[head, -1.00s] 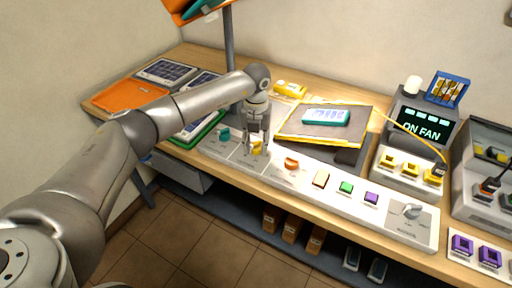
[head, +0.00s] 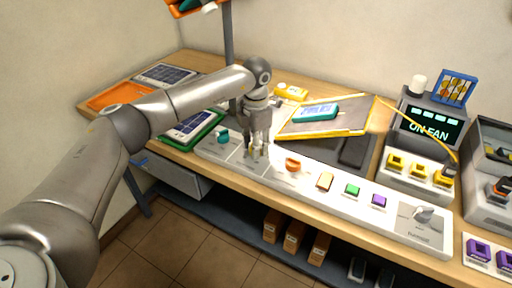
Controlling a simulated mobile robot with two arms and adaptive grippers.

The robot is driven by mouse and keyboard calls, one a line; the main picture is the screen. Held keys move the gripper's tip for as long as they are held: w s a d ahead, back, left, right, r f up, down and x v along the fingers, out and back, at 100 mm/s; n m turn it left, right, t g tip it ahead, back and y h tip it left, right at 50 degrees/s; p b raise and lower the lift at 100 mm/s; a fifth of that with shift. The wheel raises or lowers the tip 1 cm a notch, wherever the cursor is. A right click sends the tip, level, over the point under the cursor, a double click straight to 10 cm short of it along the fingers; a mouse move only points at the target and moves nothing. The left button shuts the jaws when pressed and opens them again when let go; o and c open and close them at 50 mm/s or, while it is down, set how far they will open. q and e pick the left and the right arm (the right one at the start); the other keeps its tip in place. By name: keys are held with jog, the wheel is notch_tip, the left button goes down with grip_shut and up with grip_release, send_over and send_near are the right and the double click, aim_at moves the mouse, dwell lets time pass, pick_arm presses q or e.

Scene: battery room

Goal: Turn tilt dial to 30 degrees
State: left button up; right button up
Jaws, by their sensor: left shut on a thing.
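A long white control panel (head: 300,185) runs along the table's front edge, with a teal knob (head: 223,138), an orange knob (head: 292,164) and a yellow dial (head: 257,151) between them. My left gripper (head: 256,155) points down over the yellow dial and is shut on it; the fingers hide most of it. The labels are too small to read, so I cannot tell the dial's angle. My right gripper is not in view.
A grey unit reading "ON FAN" (head: 430,128) stands at right. Solar panels (head: 165,74) and an orange tray (head: 118,96) lie at left.

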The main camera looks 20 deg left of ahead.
pick_arm(q)
jog(key=shift+m+b, duration=0.4)
jog(key=shift+m, duration=0.8)
jog(key=shift+r+m, duration=0.1)
jog(key=shift+m, duration=0.2)
jog(key=o, duration=1.1)
jog(key=shift+c, duration=0.2)
notch_tip(320, 180, up, 12)
